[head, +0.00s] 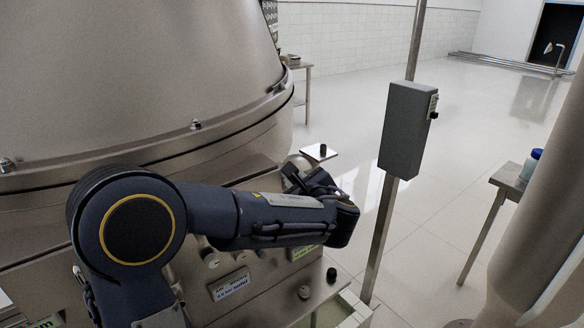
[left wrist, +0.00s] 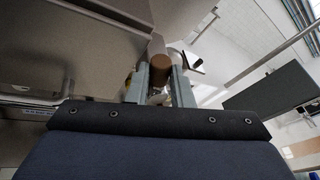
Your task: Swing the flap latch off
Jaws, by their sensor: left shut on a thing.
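My left arm reaches in from the left in the head view, and its dark gripper body (head: 343,218) is beside the separator's lower housing. The fingers are mostly hidden there. In the left wrist view my left gripper (left wrist: 160,88) is shut on a short round bar with a brown end (left wrist: 157,52), which sits between the two grey fingers. I cannot tell for sure whether this bar is the flap latch's handle. A small pale plate with a black knob (head: 319,152) stands out from the housing just beyond the gripper. My right gripper is not in view.
The large metal separator bowl (head: 150,70) fills the left. A grey control box (head: 406,128) on a thin post (head: 378,240) stands right of the gripper. A side table (head: 508,178) and a thick pipe (head: 545,200) are at the right. The tiled floor between is open.

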